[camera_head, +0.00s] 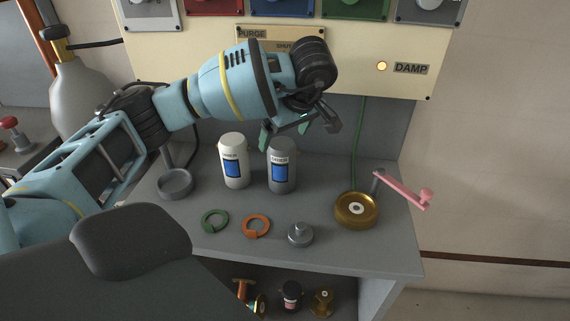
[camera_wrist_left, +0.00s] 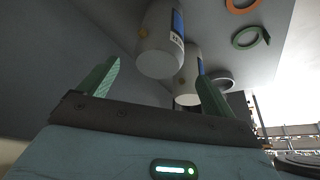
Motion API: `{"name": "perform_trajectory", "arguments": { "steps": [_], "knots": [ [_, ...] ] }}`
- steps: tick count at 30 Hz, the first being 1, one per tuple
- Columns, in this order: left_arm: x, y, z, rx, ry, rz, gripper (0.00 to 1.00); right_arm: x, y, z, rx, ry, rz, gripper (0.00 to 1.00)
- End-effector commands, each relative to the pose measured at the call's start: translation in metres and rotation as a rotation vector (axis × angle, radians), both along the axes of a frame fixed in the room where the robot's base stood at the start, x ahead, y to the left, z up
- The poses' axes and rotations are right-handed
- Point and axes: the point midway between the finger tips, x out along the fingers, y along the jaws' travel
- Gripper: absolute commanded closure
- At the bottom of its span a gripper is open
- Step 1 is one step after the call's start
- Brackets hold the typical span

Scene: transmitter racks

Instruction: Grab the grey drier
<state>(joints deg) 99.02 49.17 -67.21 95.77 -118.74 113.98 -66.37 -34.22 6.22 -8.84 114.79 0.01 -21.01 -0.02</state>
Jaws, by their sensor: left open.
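The grey drier (camera_head: 282,174) is an upright grey bottle with a blue label, standing on the grey shelf (camera_head: 330,240). A similar white drier (camera_head: 234,166) stands close to its left. My left gripper (camera_head: 300,131) is open and empty, above and behind the grey drier, with its fingers partly hidden by the wrist. In the left wrist view, the grey drier (camera_wrist_left: 160,46) appears beyond and between the open fingers of the left gripper (camera_wrist_left: 158,72), apart from them. The white drier (camera_wrist_left: 188,84) is behind it there, near the right finger. My right gripper is not in view.
A cream panel (camera_head: 410,84) rises behind the shelf. A green ring (camera_head: 204,222), an orange ring (camera_head: 246,226) and a metal weight (camera_head: 300,237) lie in front. A grey holder (camera_head: 175,195) is at left.

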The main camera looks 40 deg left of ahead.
Motion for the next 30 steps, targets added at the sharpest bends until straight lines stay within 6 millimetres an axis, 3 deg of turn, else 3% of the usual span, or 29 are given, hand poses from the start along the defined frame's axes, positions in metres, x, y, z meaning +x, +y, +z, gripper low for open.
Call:
{"name": "perform_trajectory", "arguments": {
  "steps": [17,30],
  "knots": [
    [0.003,0.009,-0.027,-0.003,0.001,-0.001,0.10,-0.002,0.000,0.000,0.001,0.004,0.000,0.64],
    [0.009,0.025,-0.072,-0.004,0.000,0.000,0.10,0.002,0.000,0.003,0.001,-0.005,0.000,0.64]
  ]
}}
